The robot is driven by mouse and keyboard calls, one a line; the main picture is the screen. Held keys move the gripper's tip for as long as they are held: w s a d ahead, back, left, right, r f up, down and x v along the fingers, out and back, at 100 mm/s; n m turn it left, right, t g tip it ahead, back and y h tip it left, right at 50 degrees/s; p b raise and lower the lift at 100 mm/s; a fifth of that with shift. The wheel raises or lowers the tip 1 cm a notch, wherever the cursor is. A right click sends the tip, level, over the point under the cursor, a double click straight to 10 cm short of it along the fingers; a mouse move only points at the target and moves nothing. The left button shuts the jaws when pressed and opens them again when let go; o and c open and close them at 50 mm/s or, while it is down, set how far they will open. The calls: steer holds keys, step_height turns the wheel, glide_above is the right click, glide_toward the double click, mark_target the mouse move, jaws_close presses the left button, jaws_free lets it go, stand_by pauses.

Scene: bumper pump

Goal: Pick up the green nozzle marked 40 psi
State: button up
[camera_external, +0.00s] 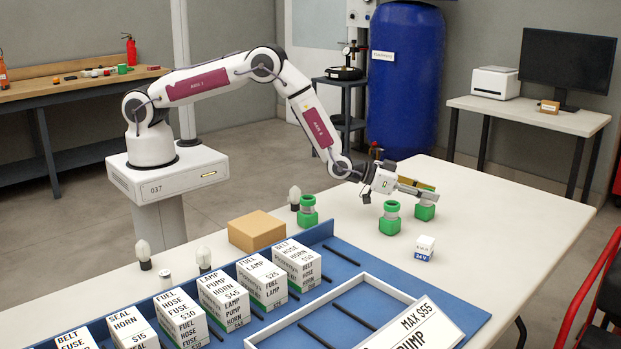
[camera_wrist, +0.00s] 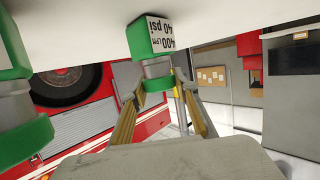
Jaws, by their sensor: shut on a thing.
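The green nozzle marked 40 psi (camera_wrist: 148,40) has a green block base, a grey collar and a white label reading 400 LPM 40 psi, upside down in the wrist view. My gripper (camera_wrist: 160,86) is shut on its upper part, one finger on each side. In the external view the held nozzle (camera_external: 425,212) stands upright, its base at the table top, and my gripper (camera_external: 424,188) covers its top. A second green nozzle (camera_external: 390,218) stands close to its left; it also shows at the left of the wrist view (camera_wrist: 22,140). A third (camera_external: 307,212) stands farther left.
A white block marked 24 V (camera_external: 424,249) sits in front of the nozzles. A cardboard box (camera_external: 256,231), bulbs and a blue tray (camera_external: 455,307) with labelled boxes fill the front left. The table (camera_external: 520,215) is clear to the right.

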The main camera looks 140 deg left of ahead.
steer(key=shift+r, duration=5.05)
steer(key=shift+w+d, duration=0.1)
